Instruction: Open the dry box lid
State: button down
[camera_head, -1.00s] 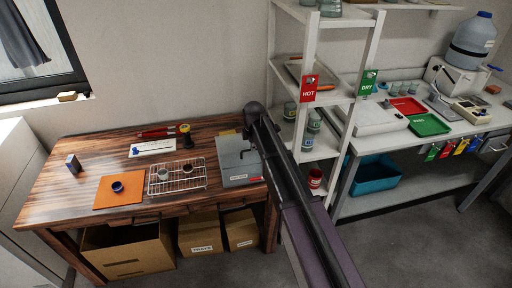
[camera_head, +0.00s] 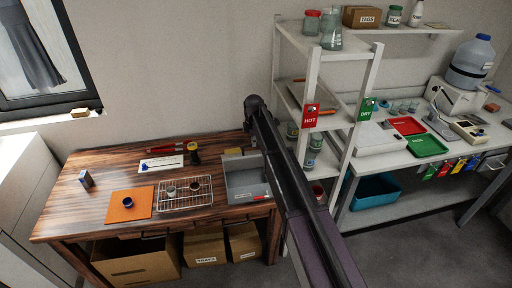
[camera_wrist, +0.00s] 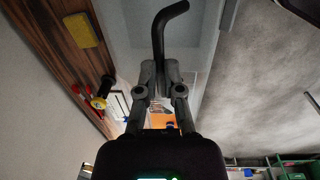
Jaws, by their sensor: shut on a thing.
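The grey dry box (camera_head: 262,191) stands at the right end of the wooden table in the head view. Its top is open and the pale inside shows. The lid cannot be made out in the head view; my dark arm covers the box's right side. In the wrist view my gripper (camera_wrist: 160,74) is shut on a dark, bent handle (camera_wrist: 158,30), which sticks out past the fingertips and hooks to the right. A pale grey surface of the box (camera_wrist: 124,22) lies behind it.
A white shelf (camera_head: 338,120) with HOT and DRY tags stands close right of my arm.

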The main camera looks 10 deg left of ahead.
jog(key=w+a+r, duration=0.1)
jog(key=w+a, duration=0.2)
jog(key=w, duration=0.6)
jog(key=w+a+r, duration=0.1)
jog(key=w+a, duration=0.2)
jog(key=w, duration=0.5)
jog(key=shift+w+a, duration=0.2)
jog(key=shift+w, duration=0.15)
jog(key=c, duration=1.2)
grip_release()
jog(key=o, duration=0.5)
jog(key=shift+w+a+f, duration=0.15)
jog(key=shift+w+f, duration=0.15)
jog(key=shift+f, duration=0.05)
jog(key=shift+w+a+f, duration=0.1)
jog(key=shift+w+a, duration=0.05)
jog(key=shift+w, duration=0.1)
jog(key=shift+w, duration=0.15)
